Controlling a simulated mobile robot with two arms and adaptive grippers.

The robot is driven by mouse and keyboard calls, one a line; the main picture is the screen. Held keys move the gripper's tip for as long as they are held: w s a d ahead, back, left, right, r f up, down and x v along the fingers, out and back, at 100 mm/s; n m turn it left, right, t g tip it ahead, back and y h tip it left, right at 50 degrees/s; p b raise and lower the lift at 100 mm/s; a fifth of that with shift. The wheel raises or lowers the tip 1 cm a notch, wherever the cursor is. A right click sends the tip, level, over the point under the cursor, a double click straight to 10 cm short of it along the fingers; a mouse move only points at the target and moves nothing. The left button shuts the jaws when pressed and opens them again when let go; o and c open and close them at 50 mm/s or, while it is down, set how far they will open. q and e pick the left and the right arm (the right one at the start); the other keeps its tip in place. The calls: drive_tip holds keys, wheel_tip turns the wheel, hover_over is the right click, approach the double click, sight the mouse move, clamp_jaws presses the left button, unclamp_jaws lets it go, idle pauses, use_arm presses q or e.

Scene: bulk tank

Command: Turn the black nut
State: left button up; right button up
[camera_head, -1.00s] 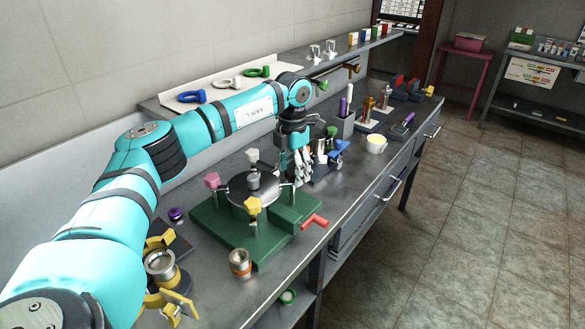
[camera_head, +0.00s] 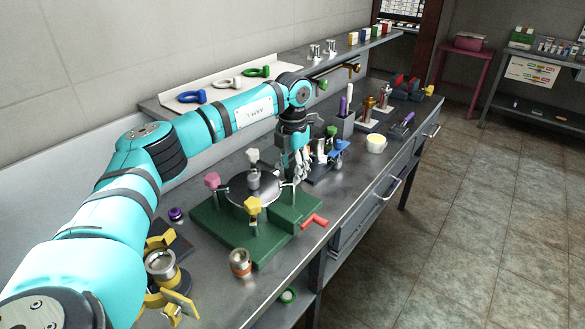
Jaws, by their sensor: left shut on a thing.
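A round metal lid (camera_head: 238,187) sits on a green base (camera_head: 225,229) on the bench. Around its rim stand a pink nut (camera_head: 212,181), a white nut (camera_head: 252,156) and a yellow nut (camera_head: 252,206). My left gripper (camera_head: 299,174) points down at the right side of the lid, at the rim's fourth clamp position. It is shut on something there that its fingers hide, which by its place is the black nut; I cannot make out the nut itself. My right gripper is not in view.
A red handle (camera_head: 315,220) sticks out at the base's front right. A metal cup with an orange band (camera_head: 240,262) stands in front. A blue clamp tool (camera_head: 337,154) and a white cup (camera_head: 376,144) stand just beyond the gripper. The bench to the right front is clear.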

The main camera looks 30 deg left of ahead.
use_arm(q)
drive_tip(key=n+p, duration=0.1)
drive_tip(key=n, duration=0.4)
drive_tip(key=shift+r+p, duration=0.15)
drive_tip(key=shift+p, duration=0.2)
drive_tip(key=n+p, duration=0.1)
drive_tip(key=n, duration=0.3)
drive_tip(key=shift+n, duration=0.4)
drive_tip(key=n+p, duration=0.1)
drive_tip(key=n, duration=0.3)
drive_tip(key=shift+w+n+p, duration=0.1)
drive_tip(key=shift+n+p, duration=0.2)
drive_tip(key=n+p, duration=0.1)
drive_tip(key=n, duration=0.3)
drive_tip(key=n+p, duration=0.2)
drive_tip(key=n, duration=0.4)
drive_tip(key=n+p, duration=0.2)
drive_tip(key=n, duration=0.2)
drive_tip(key=shift+r+p, duration=0.1)
drive_tip(key=shift+p, duration=0.2)
drive_tip(key=shift+n+p, duration=0.65)
drive_tip(key=shift+n, duration=0.35)
drive_tip(key=shift+w+r+n+p, duration=0.1)
drive_tip(key=shift+n+p, duration=0.9)
drive_tip(key=shift+p, duration=0.1)
drive_tip(key=shift+n+p, duration=0.7)
drive_tip(key=shift+p, duration=0.05)
drive_tip(key=shift+f, duration=0.2)
